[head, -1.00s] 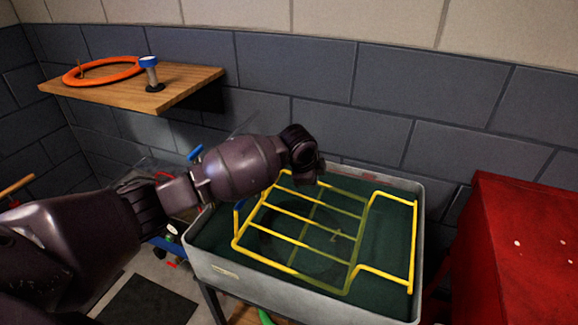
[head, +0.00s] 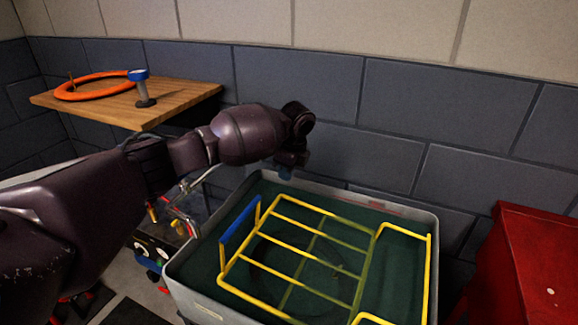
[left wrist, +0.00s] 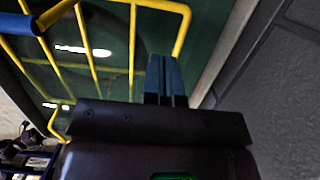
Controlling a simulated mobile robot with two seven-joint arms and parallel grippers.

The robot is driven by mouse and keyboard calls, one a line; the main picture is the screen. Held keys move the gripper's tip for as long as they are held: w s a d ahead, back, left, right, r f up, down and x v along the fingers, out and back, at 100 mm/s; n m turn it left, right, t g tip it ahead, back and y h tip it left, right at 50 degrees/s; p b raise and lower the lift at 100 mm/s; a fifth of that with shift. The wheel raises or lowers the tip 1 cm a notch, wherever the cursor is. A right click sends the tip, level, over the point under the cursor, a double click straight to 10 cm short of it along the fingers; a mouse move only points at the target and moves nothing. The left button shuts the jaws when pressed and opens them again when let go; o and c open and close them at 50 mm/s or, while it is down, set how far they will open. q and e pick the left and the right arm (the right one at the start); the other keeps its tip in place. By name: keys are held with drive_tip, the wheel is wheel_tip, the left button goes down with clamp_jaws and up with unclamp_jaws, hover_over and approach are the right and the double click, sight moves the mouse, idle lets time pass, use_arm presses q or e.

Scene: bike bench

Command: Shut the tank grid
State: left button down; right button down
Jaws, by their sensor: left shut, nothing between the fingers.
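The tank (head: 180,275) is a grey open-topped box of dark green water in the lower middle of the head view. The yellow grid (head: 300,235) lies across it, with a blue handle (head: 239,226) at its left side. Some of its bars look darker, as if under water; I cannot tell its exact tilt. My left gripper (head: 287,172) is above the tank's back rim, pointing down, apart from the handle. In the left wrist view, its blue fingers (left wrist: 166,80) are together and empty; the grid (left wrist: 132,50) and handle (left wrist: 18,22) show beyond. My right gripper is out of view.
A wooden shelf (head: 165,109) on the wall holds an orange ring (head: 90,87) and a blue-topped tool (head: 143,88). A red cabinet (head: 530,265) stands right of the tank. The block wall (head: 400,120) is close behind my left gripper.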

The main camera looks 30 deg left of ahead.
use_arm(q)
drive_tip(key=f, duration=0.3)
drive_tip(key=a+f+b, duration=0.1)
drive_tip(key=f, duration=0.4)
drive_tip(key=shift+a+f+b, duration=0.25)
drive_tip(key=shift+f+b, duration=0.05)
drive_tip(key=shift+f, duration=0.1)
